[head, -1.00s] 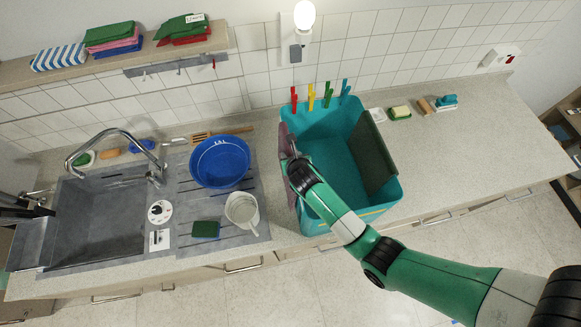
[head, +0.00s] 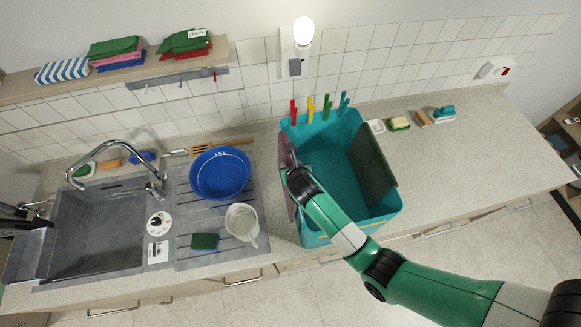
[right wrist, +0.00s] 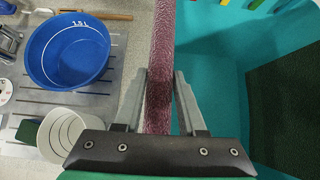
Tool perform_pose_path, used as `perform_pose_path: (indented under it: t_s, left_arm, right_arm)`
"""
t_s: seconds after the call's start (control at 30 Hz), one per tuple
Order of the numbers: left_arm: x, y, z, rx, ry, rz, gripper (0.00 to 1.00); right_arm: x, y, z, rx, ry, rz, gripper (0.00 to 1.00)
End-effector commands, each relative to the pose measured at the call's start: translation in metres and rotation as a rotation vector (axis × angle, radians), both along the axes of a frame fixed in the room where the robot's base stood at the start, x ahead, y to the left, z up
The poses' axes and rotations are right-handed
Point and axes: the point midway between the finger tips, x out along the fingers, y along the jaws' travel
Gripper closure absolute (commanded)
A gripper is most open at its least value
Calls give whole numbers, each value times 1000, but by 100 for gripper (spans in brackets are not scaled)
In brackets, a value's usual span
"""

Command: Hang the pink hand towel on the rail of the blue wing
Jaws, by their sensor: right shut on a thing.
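The pink hand towel (right wrist: 160,50) is a thin mauve-pink upright strip between the two fingers of my right gripper (right wrist: 159,100) in the right wrist view. My right gripper is shut on it. In the head view the towel (head: 284,155) shows as a mauve sheet along the left side of the teal tub (head: 392,208), with the gripper's dark wrist in front of it. I cannot tell whether it touches the tub wall. Dark bars at the left edge may be my left gripper (head: 22,214); their opening is unclear. I cannot make out a rail of the blue wing.
A dark green cloth (head: 373,163) lies along the tub's right side. Several coloured pegs (head: 311,108) stand at its back rim. A blue bowl (head: 220,174) and a white jug (head: 241,222) stand left of the tub. The counter right of it is mostly clear.

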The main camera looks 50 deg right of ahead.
Motion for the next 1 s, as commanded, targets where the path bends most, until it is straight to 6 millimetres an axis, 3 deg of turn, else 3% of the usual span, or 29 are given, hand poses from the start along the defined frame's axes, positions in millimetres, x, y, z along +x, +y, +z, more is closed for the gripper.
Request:
perform_pose_path:
  t_s: [0.37,0.8,1.0]
  left_arm:
    - [0,0,10,0,0,0,41]
    - [0,0,13,0,0,0,41]
    - [0,0,12,0,0,0,41]
  right_arm:
    - [2,0,89,-1,-11,-1,100]
    - [1,0,214,0,-12,-1,100]
    - [1,0,252,-2,-6,-1,100]
